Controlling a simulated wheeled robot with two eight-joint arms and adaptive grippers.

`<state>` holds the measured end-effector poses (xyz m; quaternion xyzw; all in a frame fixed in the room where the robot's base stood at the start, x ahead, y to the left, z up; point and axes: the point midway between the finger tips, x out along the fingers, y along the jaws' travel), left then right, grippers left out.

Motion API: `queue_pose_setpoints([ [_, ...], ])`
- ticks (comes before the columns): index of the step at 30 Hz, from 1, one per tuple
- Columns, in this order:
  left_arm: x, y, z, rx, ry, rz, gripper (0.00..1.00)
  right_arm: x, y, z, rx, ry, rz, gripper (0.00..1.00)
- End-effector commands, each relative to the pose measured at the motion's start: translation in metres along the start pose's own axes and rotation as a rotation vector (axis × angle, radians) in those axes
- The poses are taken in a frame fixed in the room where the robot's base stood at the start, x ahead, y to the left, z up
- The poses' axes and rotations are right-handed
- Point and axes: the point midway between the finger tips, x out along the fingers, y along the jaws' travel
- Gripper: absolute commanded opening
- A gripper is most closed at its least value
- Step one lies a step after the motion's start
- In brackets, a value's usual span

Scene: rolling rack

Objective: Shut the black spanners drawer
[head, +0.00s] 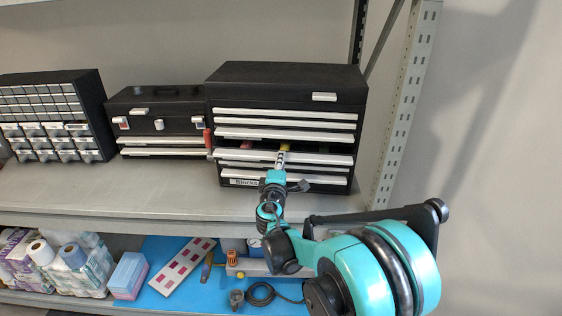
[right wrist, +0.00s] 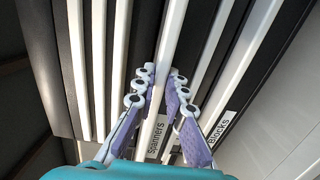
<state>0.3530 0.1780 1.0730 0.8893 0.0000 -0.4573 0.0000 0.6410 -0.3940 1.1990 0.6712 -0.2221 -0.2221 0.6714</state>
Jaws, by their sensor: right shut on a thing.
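The black tool chest (head: 285,80) stands on the upper shelf, with white strips along its drawer fronts. Its spanners drawer (head: 325,160) is pulled partly out, and red and yellow items show inside. My right gripper (head: 281,158) is at the middle of that drawer's front. In the right wrist view my right gripper (right wrist: 162,76) has its fingers on both sides of the strip, shut on it. My left gripper is not in view.
The drawer labelled "Blocks" (head: 235,182) lies below. A black toolbox (head: 160,115) and a small-parts cabinet (head: 50,105) stand to the left. A grey rack post (head: 405,100) rises at the right. The lower shelf holds several loose items. The upper shelf's front is clear at left.

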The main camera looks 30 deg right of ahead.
Motion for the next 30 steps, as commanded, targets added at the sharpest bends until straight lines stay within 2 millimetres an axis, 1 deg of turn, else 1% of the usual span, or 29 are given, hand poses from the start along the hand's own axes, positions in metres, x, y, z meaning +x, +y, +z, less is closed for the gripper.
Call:
queue_pose_setpoints([
  [2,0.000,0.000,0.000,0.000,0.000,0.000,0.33,0.002,0.000,0.000,0.000,0.000,0.000,0.00],
  [5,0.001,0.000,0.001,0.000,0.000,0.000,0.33,0.011,-0.001,0.000,0.000,0.000,0.000,0.00],
  [9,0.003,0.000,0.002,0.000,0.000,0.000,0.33,0.036,-0.001,0.000,0.000,-0.002,0.000,0.00],
  [11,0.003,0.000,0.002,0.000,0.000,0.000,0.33,0.044,-0.001,0.000,0.000,0.000,0.000,0.00],
  [15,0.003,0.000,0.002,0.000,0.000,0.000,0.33,0.041,0.000,-0.001,0.000,0.001,0.000,0.00],
  [16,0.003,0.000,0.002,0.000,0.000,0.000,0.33,0.040,0.000,-0.001,0.000,0.001,0.000,0.17],
  [18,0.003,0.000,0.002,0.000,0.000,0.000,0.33,0.040,0.000,-0.001,0.000,0.001,0.000,0.33],
  [26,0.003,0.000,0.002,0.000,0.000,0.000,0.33,0.040,0.000,-0.001,0.000,0.001,0.000,0.33],
  [30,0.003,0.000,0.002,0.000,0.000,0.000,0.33,0.033,0.000,-0.001,0.000,0.001,0.000,0.33],
])
